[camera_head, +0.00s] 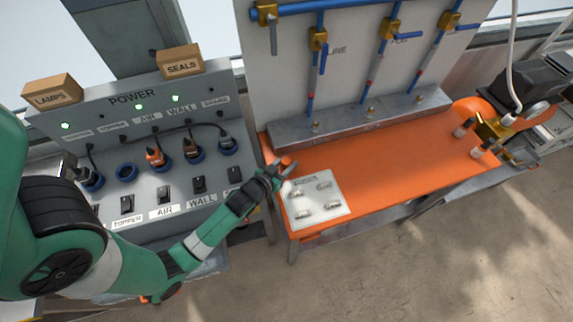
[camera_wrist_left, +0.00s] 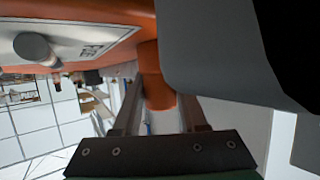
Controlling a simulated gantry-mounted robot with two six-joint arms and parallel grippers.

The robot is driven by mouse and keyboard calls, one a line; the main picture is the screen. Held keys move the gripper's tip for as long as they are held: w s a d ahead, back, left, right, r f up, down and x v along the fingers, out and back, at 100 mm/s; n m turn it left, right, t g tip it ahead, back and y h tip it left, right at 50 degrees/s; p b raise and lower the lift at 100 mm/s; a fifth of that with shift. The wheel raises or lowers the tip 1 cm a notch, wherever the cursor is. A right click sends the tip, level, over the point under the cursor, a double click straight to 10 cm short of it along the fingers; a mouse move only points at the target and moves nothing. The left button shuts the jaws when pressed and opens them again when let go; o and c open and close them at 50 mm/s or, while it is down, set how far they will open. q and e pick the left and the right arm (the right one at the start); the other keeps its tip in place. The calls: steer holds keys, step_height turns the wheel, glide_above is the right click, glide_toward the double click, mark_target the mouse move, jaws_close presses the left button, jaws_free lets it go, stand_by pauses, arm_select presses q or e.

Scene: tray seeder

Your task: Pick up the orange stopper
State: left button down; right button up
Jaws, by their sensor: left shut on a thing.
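The orange stopper (camera_wrist_left: 155,80) is a short cylinder, seen in the left wrist view between the two fingers of my left gripper (camera_wrist_left: 158,115). The gripper is shut on it. In the head view my left gripper (camera_head: 284,168) is at the left edge of the orange bench, beside the white plate. The stopper (camera_head: 285,160) shows there only as a small orange bit at the fingertips, hard to separate from the orange bench.
The orange bench (camera_head: 390,171) bears a white plate (camera_head: 317,207) with several small metal pieces. A grey power panel (camera_head: 146,184) with plugs and switches stands left. Boxes marked LAMPS (camera_head: 52,92) and SEALS (camera_head: 180,62) sit on top. Blue pipes with valves (camera_head: 318,40) rise behind.

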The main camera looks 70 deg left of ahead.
mark_target(287, 159)
arm_select(q)
steer(key=shift+r, duration=0.1)
steer(key=shift+r, duration=0.35)
step_height(287, 159, up, 3)
steer(key=shift+f+p, duration=0.2)
steer(key=shift+p, duration=0.65)
steer(key=s+d+r+p, duration=0.4)
steer(key=s+d+r, duration=0.5)
steer(key=r, duration=0.3)
steer(key=shift+s+d, duration=0.35)
steer(key=shift+s, duration=0.2)
steer(key=shift+r, duration=0.1)
